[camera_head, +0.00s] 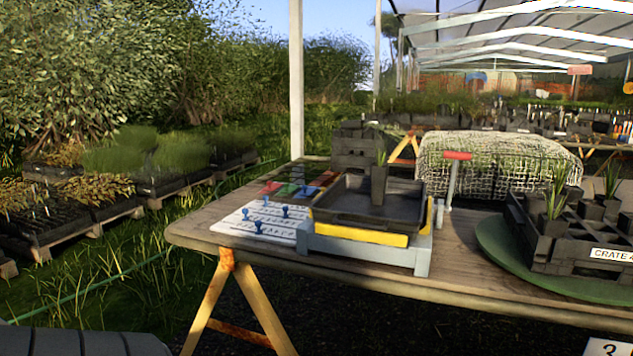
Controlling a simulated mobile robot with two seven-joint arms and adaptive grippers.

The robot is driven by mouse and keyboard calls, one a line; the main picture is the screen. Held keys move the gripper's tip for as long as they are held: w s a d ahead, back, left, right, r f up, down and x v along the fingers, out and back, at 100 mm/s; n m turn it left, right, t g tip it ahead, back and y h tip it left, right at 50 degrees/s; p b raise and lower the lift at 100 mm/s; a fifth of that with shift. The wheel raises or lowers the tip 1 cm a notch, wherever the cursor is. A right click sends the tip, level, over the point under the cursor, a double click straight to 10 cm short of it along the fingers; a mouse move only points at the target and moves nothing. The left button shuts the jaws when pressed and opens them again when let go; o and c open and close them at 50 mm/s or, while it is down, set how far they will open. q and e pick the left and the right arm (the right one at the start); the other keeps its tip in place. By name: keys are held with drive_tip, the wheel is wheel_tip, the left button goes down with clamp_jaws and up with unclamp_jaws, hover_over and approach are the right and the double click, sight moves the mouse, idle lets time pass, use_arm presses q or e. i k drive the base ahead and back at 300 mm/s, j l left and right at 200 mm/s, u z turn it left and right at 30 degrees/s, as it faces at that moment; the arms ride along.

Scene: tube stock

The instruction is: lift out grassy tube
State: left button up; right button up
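A dark crate (560,262) with a white label reading "CRATE 4", partly cut off, stands on a green round mat (490,250) at the right of the table. Tubes with green grassy tops stand in it: one at its near left (553,222), another farther back right (598,207). Other cells look dark and I cannot tell what they hold. Another dark tube with grass (378,186) stands upright in a black tray (340,219) on a yellow and grey base. Neither of my grippers is in view.
The wooden table (460,272) has bare wood between tray and mat. A white board with blue pegs (262,219) lies left of the tray. A red-topped post (453,180) rises right of it, before a netted bale (495,165). A dark crate (355,150) stands behind.

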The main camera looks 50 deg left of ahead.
sight(378, 170)
drive_tip(key=u, duration=1.35)
drive_tip(key=i, duration=0.1)
